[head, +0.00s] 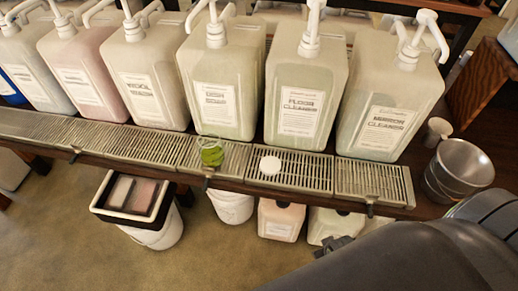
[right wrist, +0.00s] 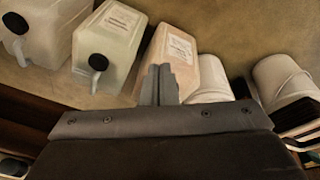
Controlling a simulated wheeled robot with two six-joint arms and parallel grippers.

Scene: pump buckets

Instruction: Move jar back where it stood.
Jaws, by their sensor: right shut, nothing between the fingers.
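A small glass jar with green contents (head: 211,154) stands on the slatted drip tray (head: 236,158) in front of the large pump containers. A round white object, perhaps a lid (head: 270,165), lies on the neighbouring drip tray (head: 300,172) to its right. My right gripper (head: 332,246) is low in front of the shelf, below and to the right of the jar, and apart from it. In the right wrist view its two fingers (right wrist: 160,84) are together and hold nothing. The jar does not show in that view. My left gripper is not in view.
Large pump containers (head: 303,110) line the shelf behind the trays. A metal bucket (head: 460,172) and small cup (head: 438,130) stand at the right. Below are jugs (head: 281,220), a white bucket (head: 232,206) and a black-rimmed bin (head: 134,198). Floor at front left is clear.

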